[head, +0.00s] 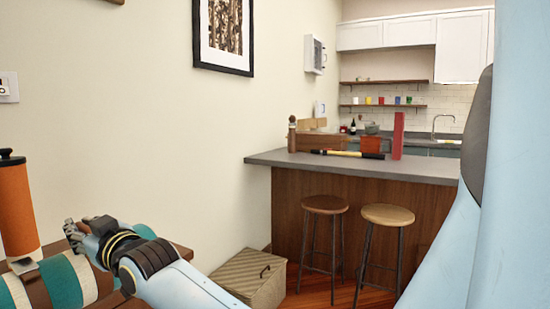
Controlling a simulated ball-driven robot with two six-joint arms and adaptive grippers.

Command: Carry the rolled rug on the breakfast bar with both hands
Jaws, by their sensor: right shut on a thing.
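A thick roll with teal, cream and brown stripes (86,279), which looks like the rolled rug, lies at the lower left; the left edge of the picture cuts it off. My light blue forearm hides part of the roll's right end. My left gripper is not in view. The breakfast bar (300,160), with a grey top and brown wood front, stands farther off at the right.
An orange cylinder with a black top (15,210) stands at the left edge. Two stools (387,214) and a woven lidded box (250,278) are before the bar. On the bar are a dark red upright block (397,135) and a long rod (340,153).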

